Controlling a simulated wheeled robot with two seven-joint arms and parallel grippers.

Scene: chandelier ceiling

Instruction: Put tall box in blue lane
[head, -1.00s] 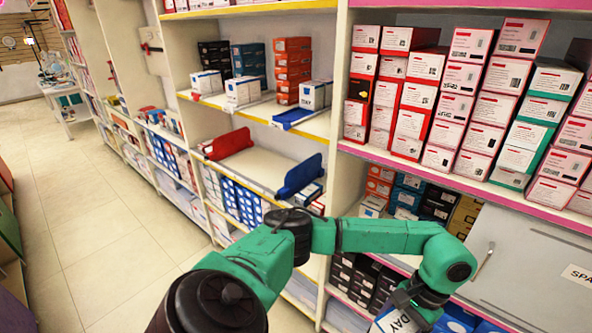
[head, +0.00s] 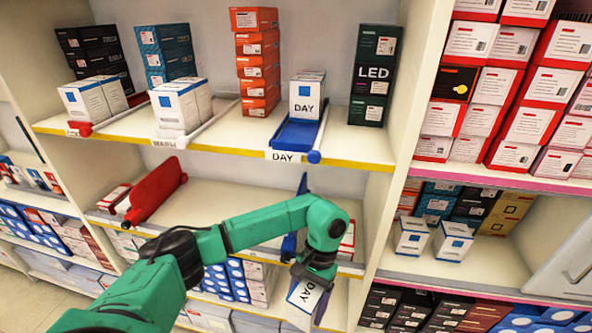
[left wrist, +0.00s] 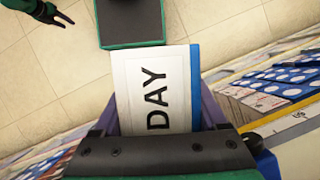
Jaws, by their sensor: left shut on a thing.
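My left gripper (head: 312,276) is shut on a white tall box (head: 304,297) with DAY lettering, in front of the lower shelves. In the left wrist view the box (left wrist: 155,90) shows its DAY face and a blue edge between the fingers. The blue lane (head: 296,136) is a blue tray on the upper shelf with a DAY label at its front. A similar white DAY box (head: 307,92) stands upright at its back, and the front part is bare. My right gripper (left wrist: 54,14) shows small in the left wrist view, fingers apart and empty.
A white-box lane (head: 180,112) lies left of the blue lane; a dark LED box stack (head: 375,75) stands right. An upright divider (head: 412,95) separates the bays. A red tray (head: 155,188) and a partly hidden blue one lie on the shelf below.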

